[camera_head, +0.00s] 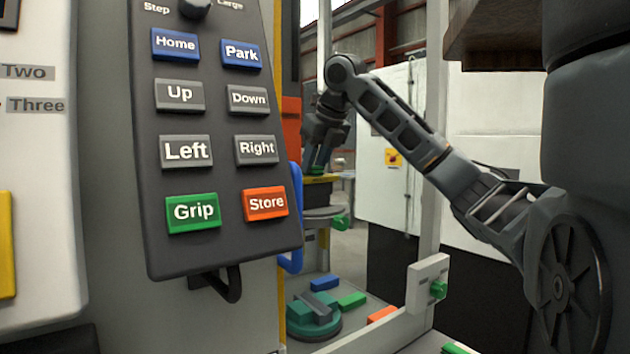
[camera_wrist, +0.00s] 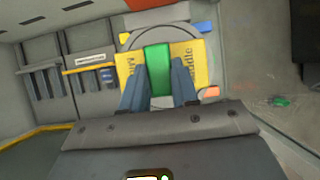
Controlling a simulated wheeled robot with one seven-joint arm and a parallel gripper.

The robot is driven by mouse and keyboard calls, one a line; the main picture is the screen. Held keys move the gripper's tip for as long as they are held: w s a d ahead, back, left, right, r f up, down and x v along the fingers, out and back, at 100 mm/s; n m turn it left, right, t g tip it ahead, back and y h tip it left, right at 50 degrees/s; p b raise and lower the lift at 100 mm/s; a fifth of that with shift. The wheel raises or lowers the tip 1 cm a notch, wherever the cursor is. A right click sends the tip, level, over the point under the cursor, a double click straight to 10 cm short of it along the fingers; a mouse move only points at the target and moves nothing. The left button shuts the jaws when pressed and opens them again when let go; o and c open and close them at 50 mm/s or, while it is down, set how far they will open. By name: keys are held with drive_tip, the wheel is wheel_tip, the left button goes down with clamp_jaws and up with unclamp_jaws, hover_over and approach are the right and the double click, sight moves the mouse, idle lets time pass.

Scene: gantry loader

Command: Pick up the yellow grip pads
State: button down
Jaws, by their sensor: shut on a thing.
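In the wrist view my gripper (camera_wrist: 158,72) has its two fingers closed on the sides of a green block (camera_wrist: 157,58). A yellow piece (camera_wrist: 190,58) with dark lettering, partly reading "Middle", shows on both sides of the block. The fingers hide part of it, and I cannot tell whether block and yellow piece are one thing. In the head view my gripper (camera_head: 318,158) points down beyond the control panel, small and dark. A bit of green shows at its tips, just above a yellow surface (camera_head: 322,178).
A dark button panel (camera_head: 215,130) fills the left foreground of the head view. A pale upright post (camera_head: 432,130) stands right of my gripper. Below, a round green fixture (camera_head: 313,318) and coloured blocks (camera_head: 352,300) lie on a pale tray. Grey brackets (camera_wrist: 90,75) line the wrist view's left side.

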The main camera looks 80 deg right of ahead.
wheel_tip(320, 180, up, 22)
drive_tip(key=p, duration=0.1)
idle(0.3)
drive_tip(key=shift+r, duration=0.1)
